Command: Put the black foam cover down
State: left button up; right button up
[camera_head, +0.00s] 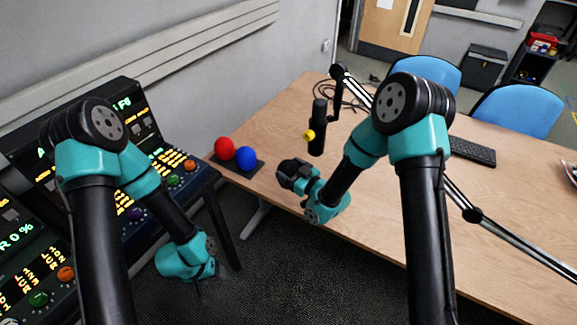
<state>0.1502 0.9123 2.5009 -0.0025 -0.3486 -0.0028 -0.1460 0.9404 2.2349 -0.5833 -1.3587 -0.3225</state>
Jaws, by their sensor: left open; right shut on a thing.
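My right gripper (296,175) is above the near left part of the wooden table, shut on a dark thing that I take to be the black foam cover. The cover blends with the dark gripper, so its outline is hard to tell. My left gripper (199,284) hangs low at the lower left, beside the console and over the dark floor. It is open, and its fingers barely show against the carpet. A red ball-shaped cover (224,148) and a blue one (246,158) sit on a small black tray (231,166) at the table's left corner.
A black microphone (318,127) with a small yellow part (308,135) hangs on a boom arm behind my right gripper. A cable (345,98) lies farther back. A console (120,165) stands left. A keyboard (472,150) lies right. The table (275,125) is bare behind the tray.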

jog(key=shift+s+d+f+n+g+y, duration=0.25)
jog(key=shift+f+n+g+y, duration=0.55)
jog(key=shift+g, duration=0.3)
jog(key=shift+s+d+f+n+g+y, duration=0.2)
jog(key=shift+f+n+g+y, duration=0.35)
jog(key=shift+n+g, duration=0.45)
jog(key=shift+s+d+f+n+g+y, duration=0.2)
jog(key=shift+f+n+g+y, duration=0.5)
jog(key=shift+g, duration=0.5)
jog(key=shift+r, duration=0.1)
jog(key=shift+r, duration=0.1)
